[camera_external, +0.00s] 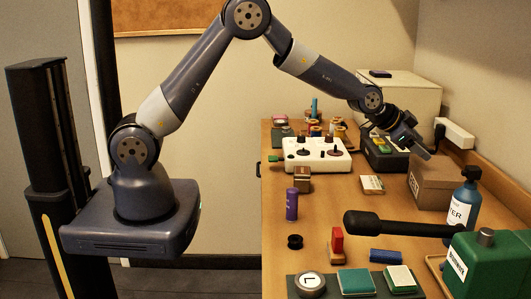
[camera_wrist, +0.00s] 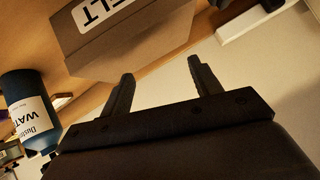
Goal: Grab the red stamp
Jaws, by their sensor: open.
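A red block with a tan, wood-coloured lower part, which looks like the red stamp (camera_external: 337,241), stands on the table near the front in the external view. It is left of the black handle's rear part and does not show in the wrist view. My gripper (camera_external: 424,147) is far behind it and to its right, raised above the cardboard box. In the wrist view my gripper (camera_wrist: 160,67) has its two fingers wide apart with nothing between them. The cardboard box (camera_wrist: 130,42) lies beyond the fingertips there.
A green machine (camera_external: 485,265) with a long black handle (camera_external: 400,226) stands front right, its handle reaching over the table near the red block. A purple cylinder (camera_external: 291,205), blue cylinder (camera_external: 385,256) and blue bottle (camera_external: 464,205) stand or lie nearby. The middle of the table is fairly clear.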

